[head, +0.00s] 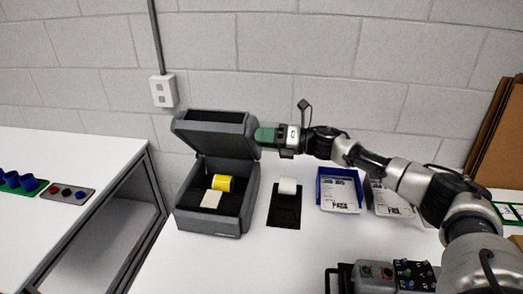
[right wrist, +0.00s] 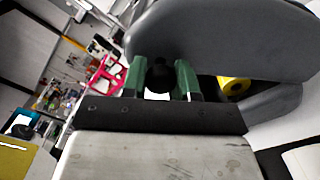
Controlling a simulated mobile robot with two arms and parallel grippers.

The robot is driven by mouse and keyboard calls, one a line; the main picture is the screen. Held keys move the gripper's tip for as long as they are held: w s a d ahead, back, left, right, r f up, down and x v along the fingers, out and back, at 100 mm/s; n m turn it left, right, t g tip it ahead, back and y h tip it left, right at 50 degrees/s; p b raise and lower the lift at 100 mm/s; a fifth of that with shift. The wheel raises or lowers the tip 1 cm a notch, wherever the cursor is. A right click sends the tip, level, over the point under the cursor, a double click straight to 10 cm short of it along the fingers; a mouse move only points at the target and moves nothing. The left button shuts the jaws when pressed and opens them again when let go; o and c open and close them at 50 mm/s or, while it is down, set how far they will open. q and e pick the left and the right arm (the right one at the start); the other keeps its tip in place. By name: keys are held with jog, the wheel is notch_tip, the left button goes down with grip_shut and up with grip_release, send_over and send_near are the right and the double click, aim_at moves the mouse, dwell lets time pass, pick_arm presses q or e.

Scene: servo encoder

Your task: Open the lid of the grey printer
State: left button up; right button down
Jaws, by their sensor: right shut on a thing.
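The grey printer (head: 206,220) stands on the white table, left of centre in the head view. Its lid (head: 214,140) is tilted up and back, and the inside shows a yellow roll (head: 222,183) and a pale label piece (head: 210,199). My right gripper (head: 262,137) is at the lid's right side, its green fingers shut on a dark round knob there. In the right wrist view the green fingers (right wrist: 161,78) sit either side of that black knob (right wrist: 160,74), against the grey lid (right wrist: 225,38). My left gripper is in neither view.
A white roll (head: 288,186) on a black mat (head: 285,212) lies right of the printer. A blue tray (head: 340,190) of labels is farther right, and a control box (head: 395,276) at the front. A block wall is behind.

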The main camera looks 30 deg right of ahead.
jog(key=w+d+r+m, duration=0.3)
jog(key=w+d+m, duration=0.2)
jog(key=w, duration=0.1)
jog(key=shift+w+r+b, duration=0.2)
jog(key=shift+w+b, duration=0.2)
jog(key=shift+b, duration=0.05)
jog(key=c, duration=0.9)
grip_release()
jog(key=shift+o, duration=0.2)
jog(key=shift+d, duration=0.15)
jog(key=b+v, duration=0.3)
jog(key=v, duration=0.7)
jog(key=shift+s+d+b, duration=0.25)
jog(key=shift+s+b, duration=0.05)
jog(key=shift+b, duration=0.05)
